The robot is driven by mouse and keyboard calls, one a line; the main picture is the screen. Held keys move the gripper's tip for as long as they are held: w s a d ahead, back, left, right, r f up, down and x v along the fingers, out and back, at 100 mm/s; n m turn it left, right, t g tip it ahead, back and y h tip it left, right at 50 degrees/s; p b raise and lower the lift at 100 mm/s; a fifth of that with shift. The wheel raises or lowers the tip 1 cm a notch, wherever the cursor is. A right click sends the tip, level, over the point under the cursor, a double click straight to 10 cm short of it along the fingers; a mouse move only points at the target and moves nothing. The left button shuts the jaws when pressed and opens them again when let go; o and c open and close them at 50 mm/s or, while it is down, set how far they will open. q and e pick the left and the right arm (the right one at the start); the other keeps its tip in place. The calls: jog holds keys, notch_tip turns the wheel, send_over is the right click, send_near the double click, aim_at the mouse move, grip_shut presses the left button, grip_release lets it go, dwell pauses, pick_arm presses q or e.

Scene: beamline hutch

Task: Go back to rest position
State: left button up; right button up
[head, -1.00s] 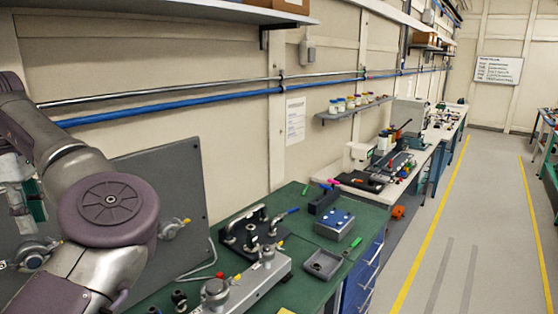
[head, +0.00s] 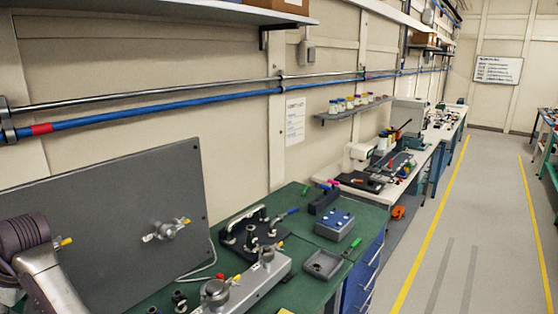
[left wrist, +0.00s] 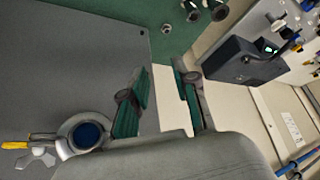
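My left arm shows at the lower left of the head view, in front of the grey upright panel (head: 110,215); its gripper is outside that view. In the left wrist view my left gripper (left wrist: 160,95) has its two green-padded fingers apart, with nothing between them. A round valve fitting with a yellow handle (head: 168,230) is mounted on the panel. A similar fitting also shows close to the gripper in the left wrist view (left wrist: 85,135). My right gripper is in neither view.
The green bench (head: 300,200) carries a black plate with a handle (head: 250,232), a blue-topped box (head: 335,224), a grey tray (head: 323,264) and a long metal block (head: 255,282). A white bench stands beyond. The floor aisle (head: 470,220) at right is clear.

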pick_arm(q)
jog(key=s+d+f+m+t, duration=0.2)
jog(key=s+d+f+m, duration=0.1)
jog(key=d+f+m, duration=0.4)
jog(key=s+d+f+m+t, duration=0.2)
jog(key=s+d+f+m, duration=0.1)
jog(key=d+f+m, duration=0.4)
jog(key=s+d+f+m+h, duration=0.3)
jog(key=s+d+f, duration=0.1)
jog(key=s+d, duration=0.4)
jog(key=s+d+f+m+h, duration=0.3)
jog(key=s+d+f, duration=0.3)
jog(key=d, duration=0.4)
notch_tip(320, 180, down, 29)
jog(key=s+g+b, duration=0.2)
jog(key=b, duration=0.4)
jog(key=s+a+f+b, duration=0.1)
jog(key=s+f+b, duration=0.1)
jog(key=s+f, duration=0.6)
jog(key=s+a+f+g+b, duration=0.1)
jog(key=s+a+f+b, duration=0.1)
jog(key=s+f, duration=0.6)
notch_tip(320, 180, down, 7)
jog(key=shift+s+a+r+b, duration=0.1)
jog(key=shift+s+a+b, duration=0.2)
jog(key=shift+b, duration=0.5)
